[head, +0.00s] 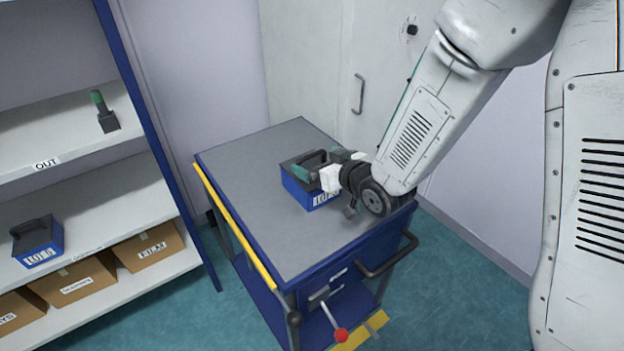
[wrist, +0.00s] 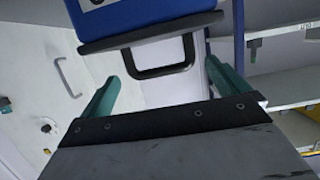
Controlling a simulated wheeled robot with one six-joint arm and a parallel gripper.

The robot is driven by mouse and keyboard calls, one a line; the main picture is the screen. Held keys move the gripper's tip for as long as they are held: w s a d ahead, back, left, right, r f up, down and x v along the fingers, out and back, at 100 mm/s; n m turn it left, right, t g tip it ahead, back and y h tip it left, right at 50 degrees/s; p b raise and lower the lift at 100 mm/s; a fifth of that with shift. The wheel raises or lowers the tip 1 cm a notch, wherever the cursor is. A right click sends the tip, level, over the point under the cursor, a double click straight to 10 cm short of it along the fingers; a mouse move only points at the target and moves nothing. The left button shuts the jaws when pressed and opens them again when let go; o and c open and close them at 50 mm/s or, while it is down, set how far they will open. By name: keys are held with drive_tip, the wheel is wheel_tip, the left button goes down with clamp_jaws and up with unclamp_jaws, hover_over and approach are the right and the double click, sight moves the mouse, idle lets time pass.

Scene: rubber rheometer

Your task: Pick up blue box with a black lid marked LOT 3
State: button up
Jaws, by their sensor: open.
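A blue box with a black lid and a black loop handle (head: 306,190) stands on the grey top of the cart. Its white label is partly covered by my arm, and I cannot read its number. In the wrist view the box (wrist: 150,15) is at the top edge, its handle hanging into the picture. My gripper (head: 320,164) is open at the box's lid, one teal finger on each side of the handle. In the wrist view my gripper (wrist: 162,72) shows the handle between its fingertips, with gaps on both sides. I cannot tell how deep the handle sits.
The cart (head: 250,160) has a clear grey top left of the box. A shelf unit (head: 100,215) at left holds a similar blue box (head: 38,243), its number unclear, a dark green-topped tool (head: 104,112) and cardboard boxes (head: 148,247). A white cabinet (head: 320,60) stands behind.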

sight(308, 164)
drive_tip(key=x, duration=0.5)
drive_tip(key=shift+w+a+f, duration=0.2)
drive_tip(key=shift+w+f, duration=0.05)
drive_tip(key=c, duration=1.9)
